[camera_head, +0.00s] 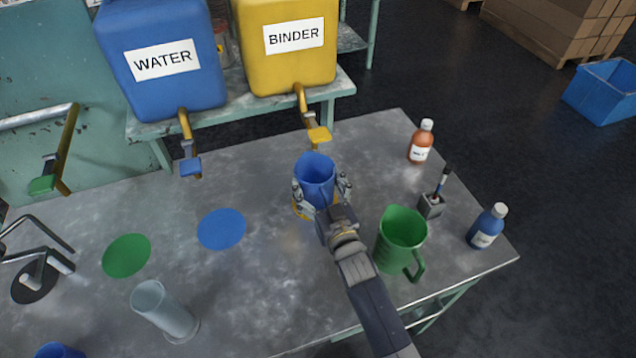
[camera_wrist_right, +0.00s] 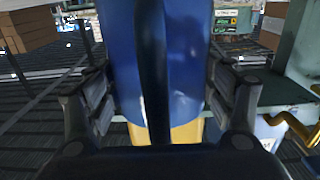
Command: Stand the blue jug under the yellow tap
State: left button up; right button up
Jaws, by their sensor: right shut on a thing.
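The blue jug (camera_head: 315,172) stands upright at the yellow disc (camera_head: 300,207) on the table, below and in front of the yellow tap (camera_head: 318,134). My right gripper (camera_head: 322,195) has its fingers on both sides of the jug and is shut on it. In the right wrist view the jug (camera_wrist_right: 165,60) fills the middle between the two fingers. Most of the yellow disc is hidden under the jug and gripper. I cannot tell whether the jug touches the table. My left gripper does not show.
A green jug (camera_head: 402,240) stands right of my arm. A blue bottle (camera_head: 487,226), an orange bottle (camera_head: 420,142) and a small grey holder (camera_head: 431,205) are at the right. A blue disc (camera_head: 221,229), green disc (camera_head: 126,255) and clear cylinder (camera_head: 165,310) are at the left.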

jog(key=shift+f, duration=0.15)
jog(key=o, duration=1.1)
jog(key=shift+s, duration=0.15)
jog(key=b+v, duration=0.1)
jog(key=v, duration=0.6)
jog(key=shift+s, duration=0.1)
